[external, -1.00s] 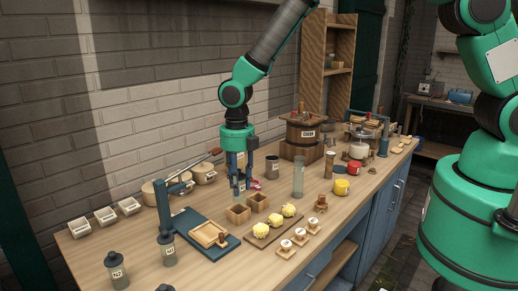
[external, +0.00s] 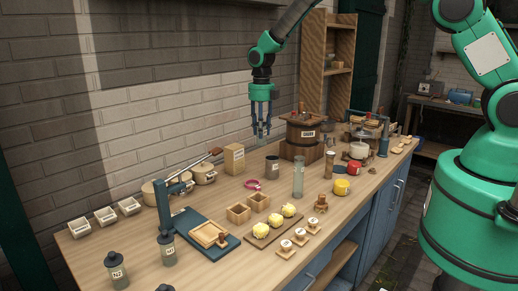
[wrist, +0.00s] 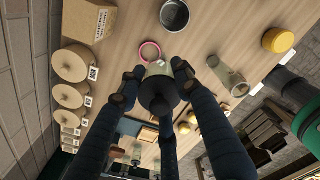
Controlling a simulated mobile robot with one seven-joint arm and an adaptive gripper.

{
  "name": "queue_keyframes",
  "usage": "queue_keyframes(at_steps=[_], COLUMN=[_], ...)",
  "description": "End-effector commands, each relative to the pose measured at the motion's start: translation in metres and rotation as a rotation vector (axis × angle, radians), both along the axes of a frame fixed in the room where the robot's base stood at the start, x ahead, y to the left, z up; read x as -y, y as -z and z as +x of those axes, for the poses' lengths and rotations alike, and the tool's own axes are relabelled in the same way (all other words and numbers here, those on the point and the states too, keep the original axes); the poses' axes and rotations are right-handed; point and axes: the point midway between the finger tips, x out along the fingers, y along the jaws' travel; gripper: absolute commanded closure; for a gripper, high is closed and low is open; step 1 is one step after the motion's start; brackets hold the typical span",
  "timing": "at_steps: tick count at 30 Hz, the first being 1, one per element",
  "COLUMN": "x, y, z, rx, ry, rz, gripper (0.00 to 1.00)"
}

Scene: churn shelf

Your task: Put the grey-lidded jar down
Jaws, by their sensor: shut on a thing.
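My gripper (external: 262,126) is raised well above the back of the table, in front of the brick wall. It is shut on a small jar, whose pale glassy body (external: 262,131) shows between the fingertips in the external view. In the wrist view, its dark grey lid (wrist: 160,88) sits between the fingers (wrist: 158,92), with part of a pale label beyond it. The fingers hide much of the jar. Air shows between the jar and the tabletop (external: 345,207).
A cardboard box (external: 234,160), a dark open cup (external: 272,167), a pink ring (external: 252,185) and a tall glass (external: 298,177) stand or lie below. The wooden churn (external: 303,135) is at the right.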

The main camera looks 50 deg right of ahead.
Motion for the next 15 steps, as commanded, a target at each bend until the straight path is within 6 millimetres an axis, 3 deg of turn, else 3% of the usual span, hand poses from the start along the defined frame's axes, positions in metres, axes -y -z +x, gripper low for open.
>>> queue_keyframes(at_steps=[4,15], x=[0.0106,0.0109], y=[-0.0033,-0.0033], z=[0.0033,0.0038], rx=[0.001,0.001], ry=[-0.002,-0.003], rz=[0.001,0.001], gripper=[0.96,0.96])
